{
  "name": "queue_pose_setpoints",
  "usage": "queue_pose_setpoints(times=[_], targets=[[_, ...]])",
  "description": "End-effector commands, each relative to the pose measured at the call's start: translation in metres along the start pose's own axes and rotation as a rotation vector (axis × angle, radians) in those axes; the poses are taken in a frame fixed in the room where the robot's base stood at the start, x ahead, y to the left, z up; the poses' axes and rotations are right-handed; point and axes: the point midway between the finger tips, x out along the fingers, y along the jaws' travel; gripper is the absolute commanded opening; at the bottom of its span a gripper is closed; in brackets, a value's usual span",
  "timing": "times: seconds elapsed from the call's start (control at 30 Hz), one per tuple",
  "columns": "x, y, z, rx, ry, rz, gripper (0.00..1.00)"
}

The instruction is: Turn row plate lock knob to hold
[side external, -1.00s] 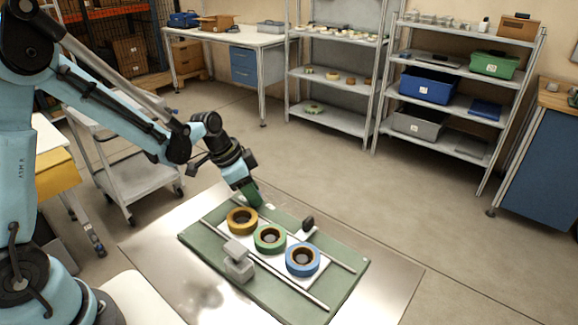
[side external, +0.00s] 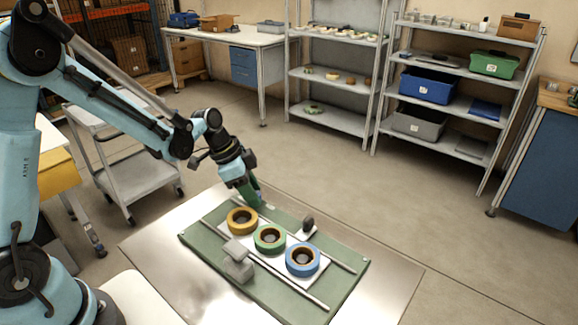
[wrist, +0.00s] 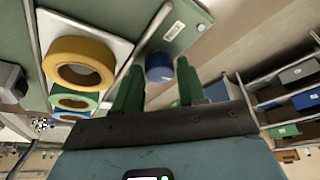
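My gripper (wrist: 158,88) is open, with its two green fingers apart. It hangs at the far left end of the green board (side external: 205,243), where it also shows in the side view (side external: 256,198). A short blue round knob (wrist: 159,68) on the board appears between the fingers in the wrist view; no contact is visible. A dark upright knob (side external: 308,223) stands at the white row plate's far edge. I cannot tell for certain which is the lock knob, and no hold mark is readable. The row plate (side external: 287,241) carries yellow (side external: 242,221), green (side external: 270,238) and blue (side external: 303,259) reels.
Two pale rails (side external: 330,262) run along the board beside the row plate. A grey block (side external: 237,262) stands at the near side. The metal table (side external: 160,245) is bare around the board. Shelves (side external: 440,105) and a cart (side external: 135,175) stand well away.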

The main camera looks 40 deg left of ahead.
Motion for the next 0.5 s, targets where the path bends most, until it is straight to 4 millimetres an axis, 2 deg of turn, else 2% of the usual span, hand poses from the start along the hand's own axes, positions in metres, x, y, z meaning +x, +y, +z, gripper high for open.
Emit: queue_pose_setpoints(times=[0.03, 0.1, 0.5], targets=[[0.0001, 0.0000, 0.0000, 0.000, 0.000, 0.000, 0.49], [0.0000, 0.0000, -0.0001, -0.001, 0.000, 0.000, 0.59], [-0.0056, -0.0003, -0.0004, -0.003, 0.001, 0.000, 0.59]])
